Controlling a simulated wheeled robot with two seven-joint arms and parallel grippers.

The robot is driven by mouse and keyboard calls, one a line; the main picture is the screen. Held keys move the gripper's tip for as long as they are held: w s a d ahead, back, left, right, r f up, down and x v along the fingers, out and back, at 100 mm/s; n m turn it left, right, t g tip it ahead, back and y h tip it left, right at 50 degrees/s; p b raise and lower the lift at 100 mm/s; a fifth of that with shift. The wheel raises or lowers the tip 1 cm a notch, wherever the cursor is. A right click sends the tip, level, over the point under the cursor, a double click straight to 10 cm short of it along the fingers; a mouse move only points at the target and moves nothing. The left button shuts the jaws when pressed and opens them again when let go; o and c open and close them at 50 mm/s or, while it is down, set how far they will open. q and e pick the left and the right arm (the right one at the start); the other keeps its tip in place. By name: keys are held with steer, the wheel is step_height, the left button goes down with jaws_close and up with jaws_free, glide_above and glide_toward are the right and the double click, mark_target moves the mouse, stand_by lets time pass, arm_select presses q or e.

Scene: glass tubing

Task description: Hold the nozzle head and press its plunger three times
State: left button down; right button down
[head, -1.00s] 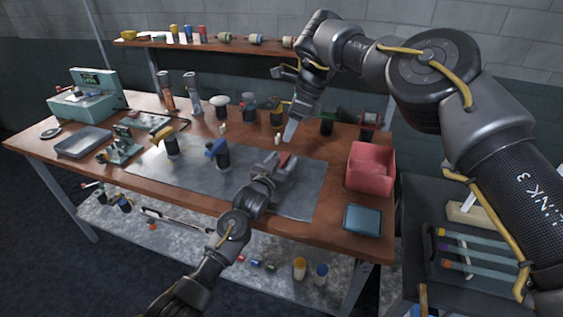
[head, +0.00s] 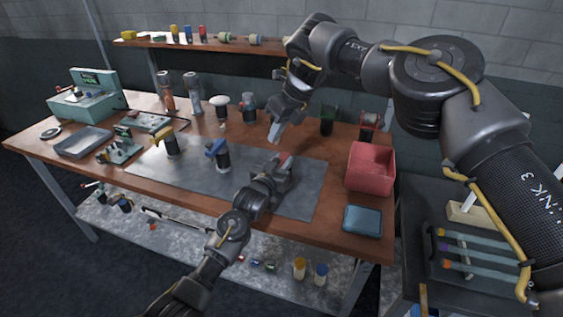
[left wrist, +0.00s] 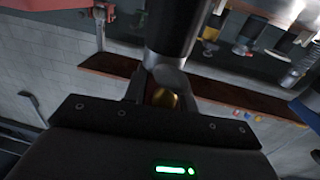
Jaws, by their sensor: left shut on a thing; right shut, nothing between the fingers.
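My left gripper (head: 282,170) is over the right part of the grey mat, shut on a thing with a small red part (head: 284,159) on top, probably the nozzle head. In the left wrist view the held thing is a dark cylinder (left wrist: 174,28) between the fingers, with a gold-coloured piece (left wrist: 164,97) near the palm. Its plunger cannot be made out. My right gripper (head: 275,133) is shut and empty, pointing down just behind and above the left gripper; in the picture the two are apart. A blue-topped nozzle (head: 216,149) and a yellow-topped one (head: 166,141) stand on the mat.
A red bin (head: 371,168) and a teal tray (head: 362,219) sit at the table's right end. Several bottles and tools stand along the back. A grey tray (head: 83,142) and a teal machine (head: 95,98) are at the left. The grey mat (head: 190,185) has free room at its front.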

mark_target(277, 160)
steer(key=n+t, duration=0.1)
steer(key=n, duration=1)
steer(key=w+n+t+h, duration=0.1)
steer(key=n, duration=1.1)
steer(key=w+n, duration=0.1)
steer(key=n, duration=1.1)
steer(key=shift+r+t+h, duration=0.2)
steer(key=shift+t+h, duration=0.2)
steer(key=shift+f, duration=3.35)
steer(key=shift+f, duration=0.35)
